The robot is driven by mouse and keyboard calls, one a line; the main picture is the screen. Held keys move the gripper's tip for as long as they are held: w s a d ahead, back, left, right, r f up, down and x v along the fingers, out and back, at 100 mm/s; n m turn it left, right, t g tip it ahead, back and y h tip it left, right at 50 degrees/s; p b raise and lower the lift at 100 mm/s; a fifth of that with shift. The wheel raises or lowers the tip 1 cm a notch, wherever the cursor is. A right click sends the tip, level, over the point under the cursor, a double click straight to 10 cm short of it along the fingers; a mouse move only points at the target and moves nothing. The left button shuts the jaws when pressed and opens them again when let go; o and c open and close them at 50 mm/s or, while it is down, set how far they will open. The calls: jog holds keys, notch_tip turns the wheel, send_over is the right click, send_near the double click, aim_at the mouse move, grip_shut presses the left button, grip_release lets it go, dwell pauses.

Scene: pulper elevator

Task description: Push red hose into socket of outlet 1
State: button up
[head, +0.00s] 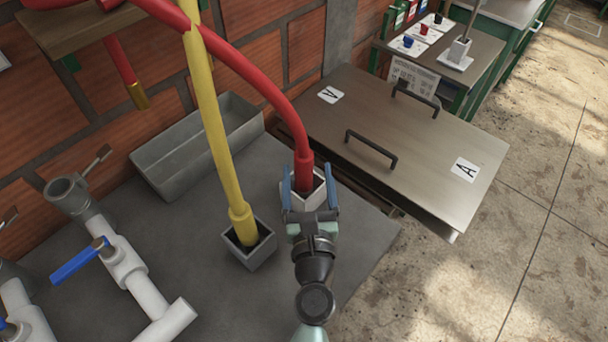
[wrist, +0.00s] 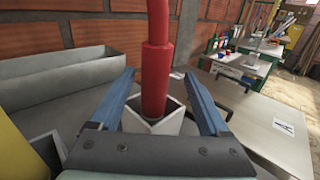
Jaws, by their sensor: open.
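The red hose (head: 262,84) arcs down from the upper left, and its thicker end stands upright in a small pale square holder (head: 310,200). My gripper (head: 306,172) is open, with one blue finger on each side of the holder and hose end. In the wrist view the red hose end (wrist: 155,75) stands between the spread fingers, with gaps on both sides. A round grey socket (head: 66,188) tops a white pipe at the left; no number shows on it, so I cannot tell whether it is outlet 1.
A yellow hose (head: 213,130) stands in a grey square holder (head: 248,256) just left of my gripper. A blue-handled valve (head: 80,258), a grey trough (head: 200,140) and a metal lid with handles (head: 400,140) surround the grey tabletop (head: 190,240).

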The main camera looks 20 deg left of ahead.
jog(key=shift+a+x, duration=0.15)
jog(key=shift+x, duration=1.2)
jog(key=shift+a+x, duration=0.15)
jog(key=shift+x, duration=1.2)
jog(key=shift+s+r, duration=0.1)
jog(key=shift+s, duration=0.05)
jog(key=shift+c, duration=0.3)
grip_shut()
